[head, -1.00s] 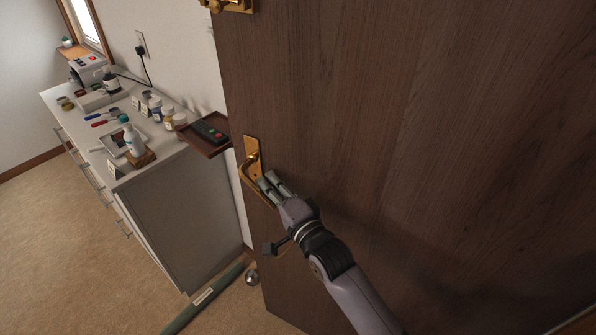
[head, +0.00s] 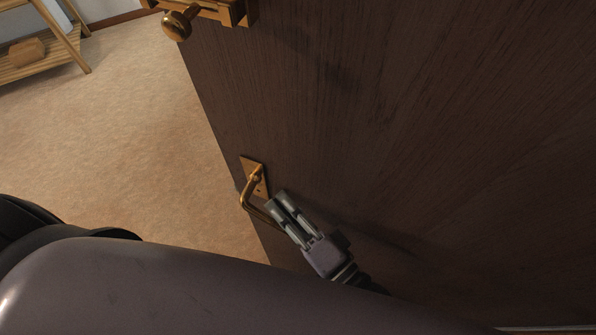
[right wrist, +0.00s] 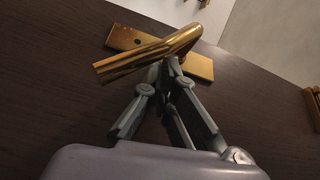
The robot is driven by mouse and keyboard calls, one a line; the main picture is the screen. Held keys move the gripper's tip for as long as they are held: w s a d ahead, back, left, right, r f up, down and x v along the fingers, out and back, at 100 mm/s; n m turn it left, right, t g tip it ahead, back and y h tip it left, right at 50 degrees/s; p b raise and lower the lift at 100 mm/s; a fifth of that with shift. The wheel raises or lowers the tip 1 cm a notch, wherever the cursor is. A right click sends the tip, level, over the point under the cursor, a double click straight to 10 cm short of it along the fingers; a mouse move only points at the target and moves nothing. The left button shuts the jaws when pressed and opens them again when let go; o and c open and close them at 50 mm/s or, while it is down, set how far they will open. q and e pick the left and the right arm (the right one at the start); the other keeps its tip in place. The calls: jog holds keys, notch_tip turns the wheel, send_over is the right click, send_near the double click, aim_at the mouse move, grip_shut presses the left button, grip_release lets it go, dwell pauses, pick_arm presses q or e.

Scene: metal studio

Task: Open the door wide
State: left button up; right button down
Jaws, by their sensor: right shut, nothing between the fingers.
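The dark brown wooden door (head: 400,130) fills the middle and right of the head view, standing at least partly open, with carpet visible past its left edge. Its brass lever handle (head: 247,194) sits on a brass plate near that edge; the lever also shows in the right wrist view (right wrist: 148,57). My right gripper (head: 279,203) is shut and empty, just right of the handle in the head view. In the right wrist view its fingertips (right wrist: 168,66) lie close to the lever and partly overlap it; I cannot tell whether they touch. My left gripper is out of view.
A brass latch with a round knob (head: 178,24) is mounted higher on the door. Beyond the door edge is open beige carpet (head: 140,130). A wooden slatted shelf (head: 45,60) stands at the far upper left. A large smooth link of mine covers the lower left.

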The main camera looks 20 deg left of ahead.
jog(key=shift+s+g, duration=0.3)
jog(key=shift+s, duration=0.6)
